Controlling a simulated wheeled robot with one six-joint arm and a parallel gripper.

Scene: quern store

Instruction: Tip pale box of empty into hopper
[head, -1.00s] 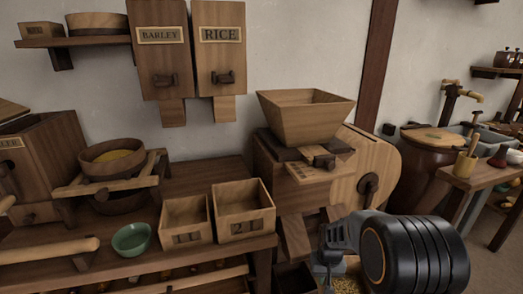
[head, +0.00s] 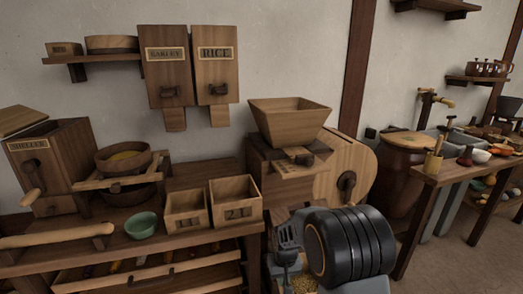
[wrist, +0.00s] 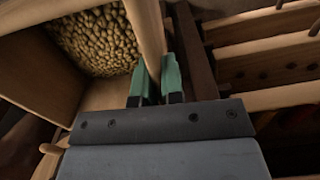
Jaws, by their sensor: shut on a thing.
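The pale hopper (head: 290,122) stands on the mill right of the middle in the head view, its mouth facing up. My gripper (wrist: 155,88) is shut on the pale wall of a wooden box (wrist: 108,98), with the wall between its green fingers. The box holds brownish-yellow grain (wrist: 97,40). In the head view the grain (head: 304,285) shows at the bottom edge, below and in front of the hopper; my arm hides most of the box.
Two small boxes marked 1 (head: 186,210) and 2 (head: 236,202) stand on the bench beside a green bowl (head: 141,226). A disc-shaped wooden wheel (head: 345,165) is right of the hopper. Barley (head: 166,65) and rice (head: 215,65) bins hang above.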

